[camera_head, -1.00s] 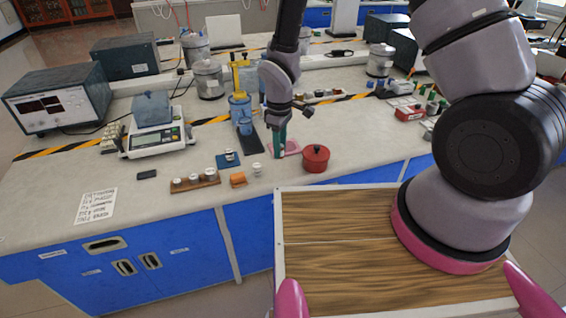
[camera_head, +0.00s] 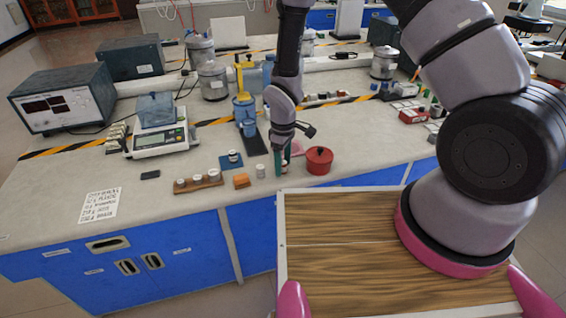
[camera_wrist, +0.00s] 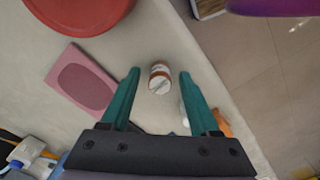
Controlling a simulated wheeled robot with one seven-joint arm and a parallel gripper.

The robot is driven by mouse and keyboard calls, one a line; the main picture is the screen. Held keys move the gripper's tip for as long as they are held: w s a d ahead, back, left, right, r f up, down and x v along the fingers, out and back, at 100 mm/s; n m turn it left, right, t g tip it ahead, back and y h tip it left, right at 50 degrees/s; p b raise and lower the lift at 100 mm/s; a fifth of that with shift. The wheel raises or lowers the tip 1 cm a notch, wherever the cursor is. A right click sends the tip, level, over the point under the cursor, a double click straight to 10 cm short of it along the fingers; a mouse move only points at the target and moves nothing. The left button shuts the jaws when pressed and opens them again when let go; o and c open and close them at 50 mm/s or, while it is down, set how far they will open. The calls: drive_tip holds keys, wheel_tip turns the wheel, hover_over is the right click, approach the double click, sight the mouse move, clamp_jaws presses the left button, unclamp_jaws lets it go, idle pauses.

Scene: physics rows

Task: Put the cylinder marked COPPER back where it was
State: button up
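My gripper (camera_head: 281,168) is low over the front of the bench, left of the red pot. In the wrist view its two green fingers (camera_wrist: 159,73) are apart. A small white cylinder with a brown-orange band (camera_wrist: 159,80) shows between the fingertips, with gaps on both sides; its marking is too small to read. In the head view the fingers largely hide it. Another small pale cylinder (camera_head: 261,171) stands just to the left. A wooden rack (camera_head: 211,183) holds several small cylinders. I cannot tell which is marked COPPER.
The red pot (camera_head: 319,161) and a pink mat with a darker centre (camera_wrist: 82,82) are close to my gripper. A scale (camera_head: 160,142), a blue-yellow stand (camera_head: 245,110) and a paper sheet (camera_head: 99,205) are further left.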

wheel_tip(320, 180, up, 12)
wheel_tip(320, 180, up, 10)
drive_tip(key=m+t, duration=0.1)
drive_tip(key=m, duration=0.2)
hover_over(283, 162)
drive_tip(key=w+d, duration=0.2)
drive_tip(key=d, duration=0.3)
drive_tip(key=s+d+r+m+t+y, duration=0.1)
drive_tip(key=d+r+m, duration=0.1)
drive_tip(key=d+r, duration=0.3)
drive_tip(key=d+r+m+t, duration=0.1)
drive_tip(key=d+r+m, duration=0.2)
drive_tip(key=r, duration=0.4)
drive_tip(key=s+d+r+m+t, duration=0.2)
drive_tip(key=s+d+r+m, duration=0.2)
drive_tip(key=s+d+r, duration=0.1)
drive_tip(key=s+d+r+m+t+y, duration=0.1)
drive_tip(key=s+d+r+m, duration=0.3)
drive_tip(key=s+r, duration=0.4)
drive_tip(key=shift+s+d+r+t, duration=0.25)
drive_tip(key=shift+d+r+t, duration=0.25)
drive_tip(key=shift+r, duration=0.4)
drive_tip(key=shift+a, duration=0.1)
